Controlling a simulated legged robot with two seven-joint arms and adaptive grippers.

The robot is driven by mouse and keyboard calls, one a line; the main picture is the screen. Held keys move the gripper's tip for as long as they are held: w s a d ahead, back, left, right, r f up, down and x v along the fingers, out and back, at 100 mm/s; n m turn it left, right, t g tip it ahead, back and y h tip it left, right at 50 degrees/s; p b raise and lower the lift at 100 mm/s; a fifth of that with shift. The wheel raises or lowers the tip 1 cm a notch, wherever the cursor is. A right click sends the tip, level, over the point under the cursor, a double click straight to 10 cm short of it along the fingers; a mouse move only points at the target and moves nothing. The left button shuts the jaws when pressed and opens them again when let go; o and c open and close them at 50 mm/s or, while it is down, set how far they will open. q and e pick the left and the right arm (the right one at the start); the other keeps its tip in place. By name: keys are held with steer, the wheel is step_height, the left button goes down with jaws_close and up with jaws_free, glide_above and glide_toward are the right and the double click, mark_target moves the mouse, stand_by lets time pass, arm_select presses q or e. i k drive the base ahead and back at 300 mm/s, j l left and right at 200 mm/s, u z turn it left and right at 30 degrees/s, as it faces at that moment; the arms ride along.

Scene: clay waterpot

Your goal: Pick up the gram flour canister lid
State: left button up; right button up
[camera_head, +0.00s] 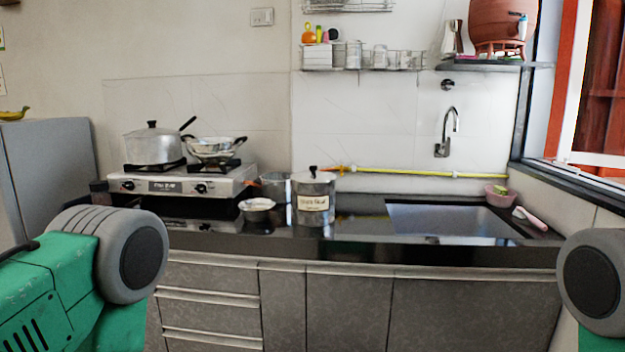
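The gram flour canister (313,204) is a silver metal cylinder with a pale label, standing upright near the front edge of the black counter. Its lid (313,174) sits on top and has a dark knob. My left arm shows at the lower left and a part of my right arm at the lower right, both well short of the canister. Neither gripper's fingers are in view.
A small bowl (257,209) and a metal pot (275,187) stand just left of the canister. A gas stove (183,184) with a lidded pot (153,146) is further left. The sink (450,219) is at right. A yellow hose (420,173) runs behind.

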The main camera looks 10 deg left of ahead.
mark_target(314, 176)
steer(key=i+j, duration=0.35)
steer(key=i+j+z, duration=0.1)
steer(key=i+j, duration=0.25)
steer(key=j, duration=0.15)
steer(key=i+j, duration=0.35)
steer(key=i+j+z, duration=0.1)
steer(key=i+j, duration=0.25)
steer(key=j, duration=0.2)
steer(key=i+j, duration=0.3)
steer(key=j, duration=0.2)
steer(key=l+z, duration=0.05)
